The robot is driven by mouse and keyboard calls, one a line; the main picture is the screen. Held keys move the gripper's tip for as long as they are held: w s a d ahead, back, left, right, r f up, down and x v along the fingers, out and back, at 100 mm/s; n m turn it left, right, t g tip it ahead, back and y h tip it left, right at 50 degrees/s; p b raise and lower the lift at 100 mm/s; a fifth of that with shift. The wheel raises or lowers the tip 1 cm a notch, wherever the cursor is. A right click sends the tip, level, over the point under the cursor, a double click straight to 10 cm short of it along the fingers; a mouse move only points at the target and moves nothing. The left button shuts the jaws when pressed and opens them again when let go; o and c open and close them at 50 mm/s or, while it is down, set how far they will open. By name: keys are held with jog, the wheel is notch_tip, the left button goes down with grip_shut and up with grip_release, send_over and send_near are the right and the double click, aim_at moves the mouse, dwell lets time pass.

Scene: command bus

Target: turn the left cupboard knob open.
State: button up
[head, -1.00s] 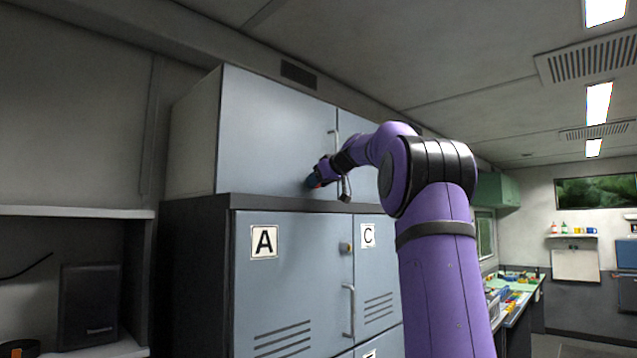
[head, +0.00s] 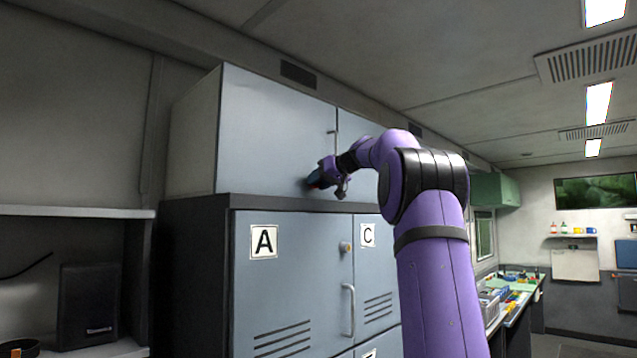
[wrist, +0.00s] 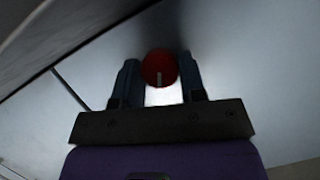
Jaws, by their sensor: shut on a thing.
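The left cupboard door (head: 272,130) is the blue-grey upper door in the head view, and it looks closed. Its red knob (wrist: 159,66) sits between the two fingers of my gripper (wrist: 160,80) in the wrist view. The knob is round with a pale line on its face, pointing down in that picture. My gripper (head: 317,180) is shut on the knob, low on the door near its right edge.
Below are the dark ledge (head: 260,203) and locker doors marked A (head: 264,242) and C (head: 368,236). A shelf (head: 70,212) is at left.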

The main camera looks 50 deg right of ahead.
jog(key=m+y, duration=0.1)
jog(key=m, duration=0.1)
jog(key=m+y, duration=0.2)
jog(key=shift+d+f+m+t, duration=0.1)
jog(key=shift+d+m+t, duration=0.05)
jog(key=shift+m+t, duration=0.2)
jog(key=m+t+y, duration=0.1)
jog(key=m, duration=0.1)
jog(key=m+y, duration=0.1)
jog(key=m, duration=0.1)
jog(key=shift+f+m+t, duration=0.1)
jog(key=shift+m+t, duration=0.25)
dwell(0.4)
jog(key=o, duration=0.9)
jog(key=shift+s+d, duration=0.1)
jog(key=v, duration=1)
jog(key=shift+s+d, duration=0.15)
jog(key=shift+s, duration=0.1)
